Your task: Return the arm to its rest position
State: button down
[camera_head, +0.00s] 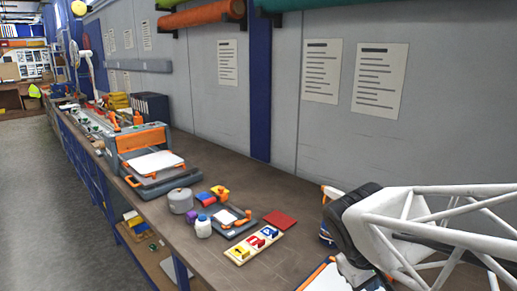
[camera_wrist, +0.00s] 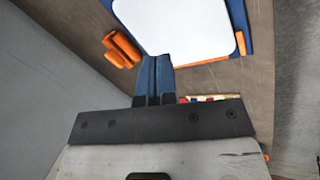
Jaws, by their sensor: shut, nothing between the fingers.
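My gripper (camera_wrist: 155,62) shows in the wrist view as two blue fingers pressed together, shut and empty. They point over the worktable, toward a white board with a blue border and orange corners (camera_wrist: 185,25). Whether the fingertips touch the board, I cannot tell. In the head view my white arm with a dark joint cover reaches in from the right, over the near right part of the table. The fingers cannot be made out in that view.
The brown worktable (camera_head: 290,191) runs along a grey wall. The white board (camera_head: 325,279) lies near the front edge. An orange object (camera_wrist: 123,48) lies beside it.

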jog(key=s+a+r+m+y, duration=0.1)
jog(key=s+a+m+y, duration=0.1)
jog(key=s, duration=0.4)
jog(key=shift+s+a+r+m+t+y, duration=0.35)
jog(key=shift+m+y, duration=0.45)
jog(key=shift+m, duration=0.3)
